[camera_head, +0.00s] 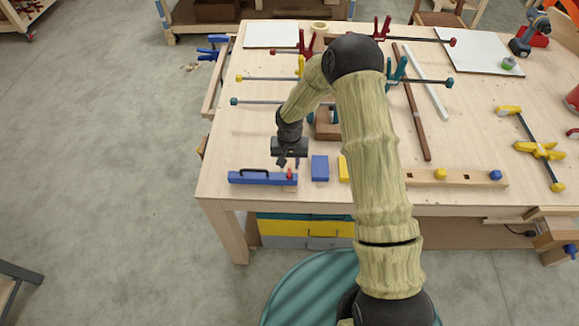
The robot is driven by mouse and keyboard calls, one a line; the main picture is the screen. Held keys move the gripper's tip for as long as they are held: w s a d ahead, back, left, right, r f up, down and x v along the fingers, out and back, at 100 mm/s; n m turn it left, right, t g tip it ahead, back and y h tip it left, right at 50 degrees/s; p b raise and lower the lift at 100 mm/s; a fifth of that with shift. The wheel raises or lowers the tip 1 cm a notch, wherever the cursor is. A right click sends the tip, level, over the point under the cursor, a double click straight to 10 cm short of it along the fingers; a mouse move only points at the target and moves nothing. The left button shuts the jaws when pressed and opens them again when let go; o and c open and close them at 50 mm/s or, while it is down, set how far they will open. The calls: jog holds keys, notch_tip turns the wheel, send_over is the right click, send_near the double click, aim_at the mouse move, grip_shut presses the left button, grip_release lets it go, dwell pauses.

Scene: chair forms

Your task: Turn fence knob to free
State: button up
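A blue tool with a black bar handle (262,178) lies near the table's front left edge, with a small red knob or lever (290,173) at its right end. My gripper (289,162) points down just above and behind that red part, seemingly apart from it. Its fingertips are small and dark, so I cannot tell whether they are open or shut. A wooden bar (465,179) lies at the front right, with a yellow knob (440,173) and a blue knob (495,175) on it. Which knob is the fence knob is not clear.
A blue block (319,168) and a yellow block (343,168) stand just right of the blue tool. A wooden block (326,126) and several bar clamps lie behind. Yellow clamps (540,150) lie at right. Bare tabletop (235,140) is free at left.

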aim_at(289, 172)
jog(key=shift+f+p, duration=0.6)
jog(key=shift+f, duration=1.6)
grip_shut()
